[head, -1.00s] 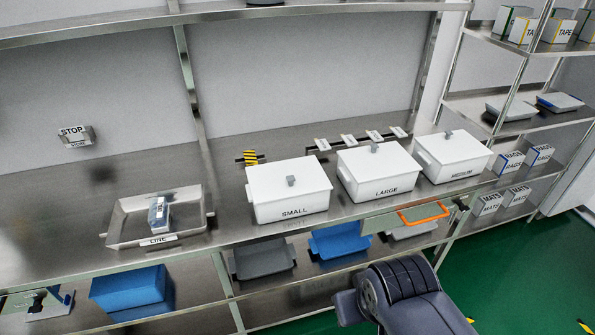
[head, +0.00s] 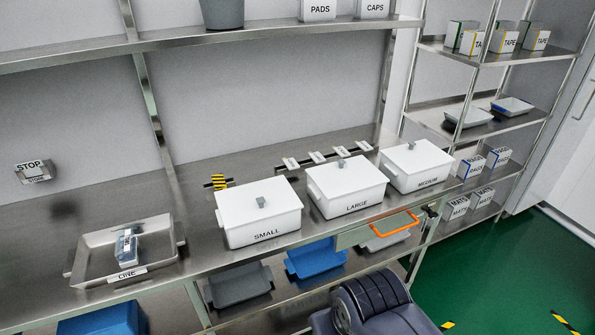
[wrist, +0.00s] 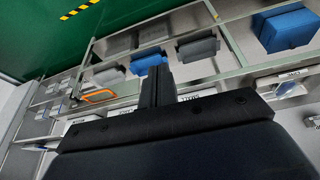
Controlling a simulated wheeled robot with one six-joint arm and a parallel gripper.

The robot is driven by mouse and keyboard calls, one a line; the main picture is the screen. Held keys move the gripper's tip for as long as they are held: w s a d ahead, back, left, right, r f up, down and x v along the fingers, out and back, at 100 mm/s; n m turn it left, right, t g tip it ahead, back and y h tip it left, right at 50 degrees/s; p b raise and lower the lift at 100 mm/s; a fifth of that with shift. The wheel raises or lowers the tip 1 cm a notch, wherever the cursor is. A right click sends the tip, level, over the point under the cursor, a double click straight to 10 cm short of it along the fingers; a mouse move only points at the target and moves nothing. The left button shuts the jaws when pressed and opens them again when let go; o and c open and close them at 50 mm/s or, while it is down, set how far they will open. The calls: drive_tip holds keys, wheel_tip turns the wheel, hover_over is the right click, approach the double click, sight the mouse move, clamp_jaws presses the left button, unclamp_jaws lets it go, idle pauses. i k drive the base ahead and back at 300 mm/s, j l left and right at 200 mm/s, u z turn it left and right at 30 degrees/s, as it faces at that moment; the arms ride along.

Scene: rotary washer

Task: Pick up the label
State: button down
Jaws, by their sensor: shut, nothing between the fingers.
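Several small white label-like cards (head: 316,157) stand in a row on a dark strip at the back of the bench, behind the white boxes. Another white label, reading LINE (head: 127,274), is on the front of a metal tray (head: 85,262) at the left. I cannot tell which label is meant. In the wrist view my gripper (wrist: 158,72) is a dark pair of fingers pressed together, with nothing held. It points over the lower shelf and its bins, apart from the labels. My gripper's fingers cannot be made out in the head view.
White lidded boxes SMALL (head: 262,222), LARGE (head: 350,192) and MEDIUM (head: 420,168) line the bench. Blue and grey bins sit on the lower shelf.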

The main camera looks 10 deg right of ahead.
sight(317, 157)
drive_tip(key=i+l+u, duration=0.3)
drive_tip(key=i+l, duration=0.85)
